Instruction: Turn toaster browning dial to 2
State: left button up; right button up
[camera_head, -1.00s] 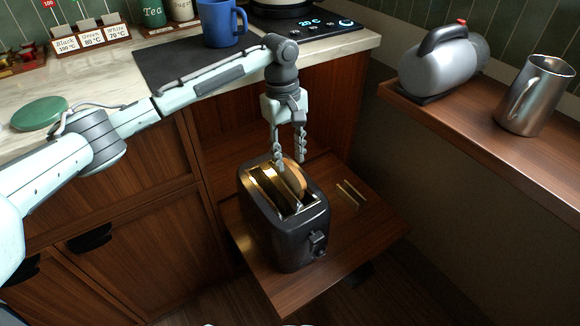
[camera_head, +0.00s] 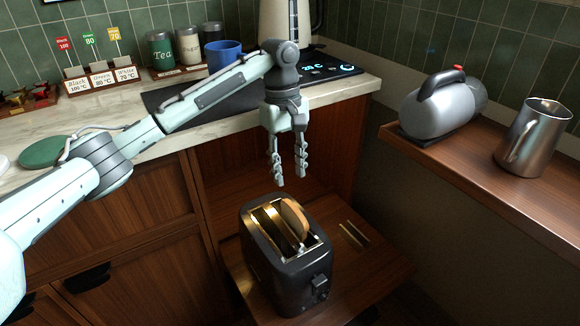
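The dark toaster (camera_head: 262,253) stands on a low pull-out wooden board, with a slice of bread (camera_head: 296,219) showing in its right slot. On its front end face are a lever (camera_head: 319,281) and, just below, a small dark knob (camera_head: 321,293) that may be the browning dial. Its markings and setting are too small to read. My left gripper (camera_head: 291,180) points down above and behind the toaster's far end. Its two fingers are apart with nothing between them, and it does not touch the toaster. My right gripper is not in view.
The pull-out board (camera_head: 370,270) has bare room right of the toaster. A wooden shelf (camera_head: 480,190) at right holds a grey appliance (camera_head: 440,108) and a metal jug (camera_head: 535,138). The counter behind holds a blue mug (camera_head: 222,55) and canisters (camera_head: 160,50).

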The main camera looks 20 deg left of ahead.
aim_at(324, 296)
jog(key=k, duration=1.5)
